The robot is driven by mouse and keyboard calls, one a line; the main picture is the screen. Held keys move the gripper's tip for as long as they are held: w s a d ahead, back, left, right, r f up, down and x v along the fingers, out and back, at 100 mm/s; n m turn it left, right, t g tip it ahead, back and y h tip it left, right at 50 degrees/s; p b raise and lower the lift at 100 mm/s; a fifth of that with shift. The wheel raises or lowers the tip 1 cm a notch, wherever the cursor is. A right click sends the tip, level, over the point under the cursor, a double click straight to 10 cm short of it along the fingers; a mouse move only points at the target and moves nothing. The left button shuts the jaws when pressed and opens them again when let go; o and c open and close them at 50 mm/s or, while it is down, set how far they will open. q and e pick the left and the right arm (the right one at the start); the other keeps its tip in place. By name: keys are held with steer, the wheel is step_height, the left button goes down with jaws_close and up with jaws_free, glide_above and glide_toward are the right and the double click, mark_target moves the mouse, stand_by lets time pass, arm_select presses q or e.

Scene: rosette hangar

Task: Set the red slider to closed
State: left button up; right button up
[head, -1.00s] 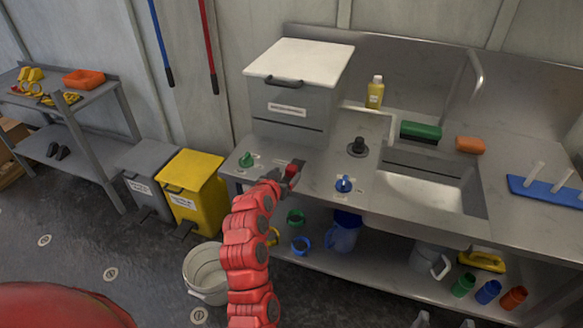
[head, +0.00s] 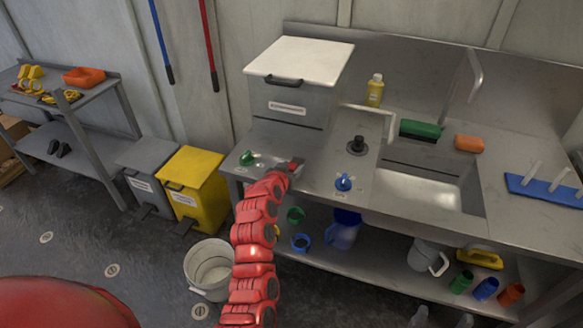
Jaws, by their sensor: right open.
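My left arm reaches up from the bottom of the head view. Its dark gripper (head: 295,163) is low over the front left of the steel counter (head: 318,178). A small red piece, apparently the red slider (head: 291,168), shows right at the fingers. I cannot tell whether the fingers touch or hold it, and the wrist hides its lower side. The slider's setting is not readable. Two grey tips at the bottom edge right of centre look like my open right gripper (head: 443,321), away from the counter top.
A green knob (head: 247,158), a blue knob (head: 343,182) and a black knob (head: 356,146) stand around the gripper. A grey box with a white lid (head: 300,57) stands behind. The sink (head: 425,189) is to the right. A bucket (head: 208,270) stands on the floor.

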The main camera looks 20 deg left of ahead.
arm_select(q)
jaws_close()
stand_by(1.1)
